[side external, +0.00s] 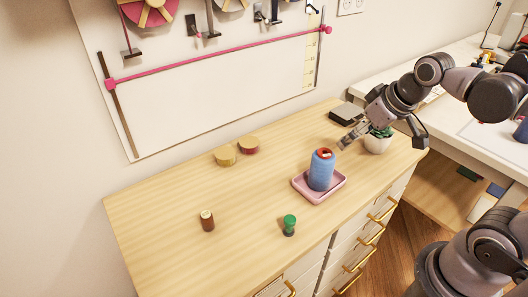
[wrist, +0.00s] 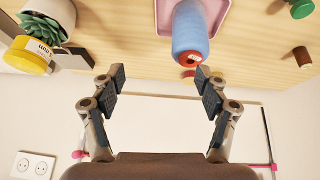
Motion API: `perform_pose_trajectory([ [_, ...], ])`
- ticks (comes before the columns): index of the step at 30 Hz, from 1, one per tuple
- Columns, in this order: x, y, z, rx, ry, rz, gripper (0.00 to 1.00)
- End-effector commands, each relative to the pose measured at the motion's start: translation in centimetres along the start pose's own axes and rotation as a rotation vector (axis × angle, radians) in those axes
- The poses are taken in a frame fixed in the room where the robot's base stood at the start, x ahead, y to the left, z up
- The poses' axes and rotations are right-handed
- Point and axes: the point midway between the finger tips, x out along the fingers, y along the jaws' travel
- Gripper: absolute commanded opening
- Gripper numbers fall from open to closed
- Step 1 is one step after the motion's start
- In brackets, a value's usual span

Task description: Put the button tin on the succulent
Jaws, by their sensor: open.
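The succulent (side external: 378,141), green leaves in a white pot, stands at the right end of the wooden dresser top. It shows in the upside-down wrist view (wrist: 45,30) at the upper left. A yellow tin (wrist: 28,57) with a white printed label, apparently the button tin, overlaps the leaf side of the succulent there. It looks to rest on the leaves, but the exact contact is unclear. My arm hides that spot in the side view. My gripper (side external: 345,143) is open and empty, left of the succulent; its two fingers (wrist: 160,85) stand wide apart in the wrist view.
A yellow round tin (side external: 225,156) and a reddish one (side external: 249,145) sit near the wall. A thread spool (side external: 207,220), a green-topped item (side external: 289,224) and a dark box (side external: 347,113) are also there.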

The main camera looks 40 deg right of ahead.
Motion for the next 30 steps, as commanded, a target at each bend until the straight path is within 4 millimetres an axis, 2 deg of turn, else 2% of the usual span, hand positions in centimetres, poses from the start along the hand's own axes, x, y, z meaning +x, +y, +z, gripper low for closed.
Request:
perform_pose_trajectory([
  [1,0.4,-1.2,1.0,0.005,0.030,-0.013,0.74],
  [3,0.8,-2.2,1.9,0.020,0.065,-0.027,0.74],
  [7,1.4,-3.3,2.9,0.039,0.103,-0.044,0.74],
  [30,1.5,-3.5,3.1,0.045,0.111,-0.048,0.74],
])
